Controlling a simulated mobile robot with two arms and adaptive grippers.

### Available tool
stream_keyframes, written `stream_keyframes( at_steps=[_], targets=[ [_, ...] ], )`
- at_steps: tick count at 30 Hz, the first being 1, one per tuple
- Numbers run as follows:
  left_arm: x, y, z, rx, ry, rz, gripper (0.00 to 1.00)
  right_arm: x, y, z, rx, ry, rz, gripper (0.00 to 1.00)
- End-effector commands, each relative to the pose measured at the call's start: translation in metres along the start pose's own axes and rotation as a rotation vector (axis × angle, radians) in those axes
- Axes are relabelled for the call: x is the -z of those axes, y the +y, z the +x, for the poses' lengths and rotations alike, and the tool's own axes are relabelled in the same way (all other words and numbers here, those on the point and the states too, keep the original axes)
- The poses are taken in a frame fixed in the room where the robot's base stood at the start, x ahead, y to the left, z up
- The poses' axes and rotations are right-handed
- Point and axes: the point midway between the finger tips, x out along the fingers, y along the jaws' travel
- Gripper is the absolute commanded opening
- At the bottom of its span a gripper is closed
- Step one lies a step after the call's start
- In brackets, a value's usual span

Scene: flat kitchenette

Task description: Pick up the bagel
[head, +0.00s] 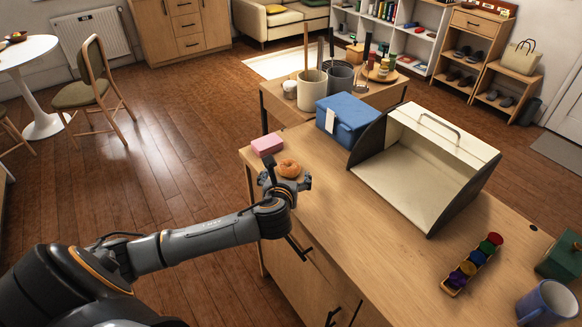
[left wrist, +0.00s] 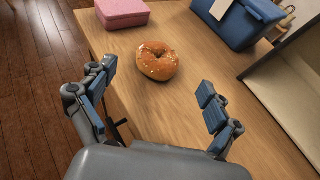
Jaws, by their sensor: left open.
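The bagel (head: 289,168) is a round, golden-brown ring with light specks on top. It lies flat on the wooden counter near its left edge. In the left wrist view the bagel (left wrist: 156,61) lies ahead of the fingertips, roughly midway between them and untouched. My left gripper (head: 287,180) is at the counter's edge, just on the near side of the bagel. In the left wrist view its blue-padded fingers (left wrist: 158,84) are spread wide with nothing between them. My right gripper is not in view.
A pink block (head: 267,146) sits close behind the bagel. A blue box (head: 346,117) and an open bread bin (head: 425,165) stand to the right. A tray of coloured pieces (head: 472,265) and a blue mug (head: 548,303) are farther right. The wooden counter (head: 340,215) between is clear.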

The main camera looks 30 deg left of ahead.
Motion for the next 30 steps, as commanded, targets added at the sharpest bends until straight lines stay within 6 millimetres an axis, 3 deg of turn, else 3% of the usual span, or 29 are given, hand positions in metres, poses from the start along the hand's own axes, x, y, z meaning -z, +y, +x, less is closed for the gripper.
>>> stream_keyframes(
  at_steps=[8,16,25,30],
  targets=[
    [0.002,0.0,0.021,-0.001,0.001,-0.002,0.9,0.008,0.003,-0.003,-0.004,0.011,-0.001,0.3],
    [0.005,0.001,0.057,-0.001,0.0,-0.003,0.9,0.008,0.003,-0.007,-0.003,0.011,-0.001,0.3],
    [0.006,0.001,0.062,0.002,0.001,-0.002,0.9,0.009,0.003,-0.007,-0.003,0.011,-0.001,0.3],
    [0.006,0.001,0.062,0.001,0.001,-0.002,0.71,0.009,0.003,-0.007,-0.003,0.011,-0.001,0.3]
  ],
)
